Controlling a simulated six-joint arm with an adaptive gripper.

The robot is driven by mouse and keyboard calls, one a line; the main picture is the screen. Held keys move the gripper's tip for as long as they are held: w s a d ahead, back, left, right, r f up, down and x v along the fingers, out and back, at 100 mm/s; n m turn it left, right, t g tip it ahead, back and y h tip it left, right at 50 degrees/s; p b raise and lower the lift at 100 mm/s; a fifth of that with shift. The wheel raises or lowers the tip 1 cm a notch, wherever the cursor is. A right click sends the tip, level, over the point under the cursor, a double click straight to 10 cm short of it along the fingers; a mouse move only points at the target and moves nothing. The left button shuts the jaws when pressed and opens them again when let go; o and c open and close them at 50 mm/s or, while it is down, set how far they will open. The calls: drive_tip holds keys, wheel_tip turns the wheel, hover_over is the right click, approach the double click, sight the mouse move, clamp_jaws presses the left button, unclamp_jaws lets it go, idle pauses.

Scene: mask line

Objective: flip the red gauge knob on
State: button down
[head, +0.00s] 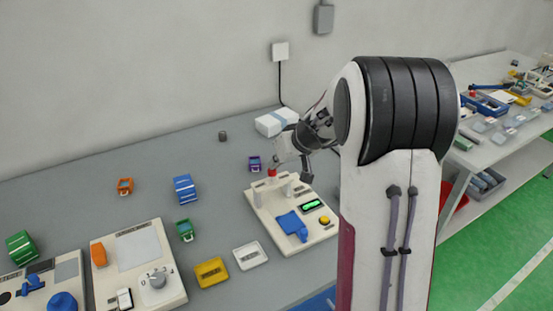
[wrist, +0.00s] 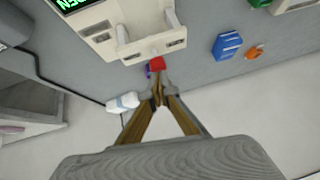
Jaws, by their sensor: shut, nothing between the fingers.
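The red gauge knob (head: 272,172) sits at the back edge of a cream panel (head: 262,208) in the head view. The panel also carries a blue part, a lit green display and a yellow button. In the wrist view the red knob (wrist: 157,63) shows just beyond my fingertips, at the edge of the cream panel (wrist: 105,40). My gripper (wrist: 158,92) is shut and empty, its fingertips very close to the knob; I cannot tell whether they touch. In the head view my gripper (head: 278,163) is beside the knob and partly covers the area around it.
Blue, green and orange items lie farther left. Yellow (head: 211,272) and white (head: 250,255) trays are in front. Another panel (head: 140,265) stands at the left.

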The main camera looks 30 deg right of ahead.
drive_tip(key=shift+f, duration=0.15)
drive_tip(key=shift+f, duration=1.2)
drive_tip(key=shift+r, duration=0.1)
drive_tip(key=shift+w+d+r, duration=0.1)
drive_tip(key=shift+r, duration=0.75)
drive_tip(key=r, duration=0.2)
drive_tip(key=shift+d+r, duration=0.2)
drive_tip(key=shift+r, duration=0.15)
drive_tip(key=a+v, duration=0.1)
drive_tip(key=v, duration=0.8)
drive_tip(key=shift+d+r, duration=0.2)
drive_tip(key=shift+d, duration=0.3)
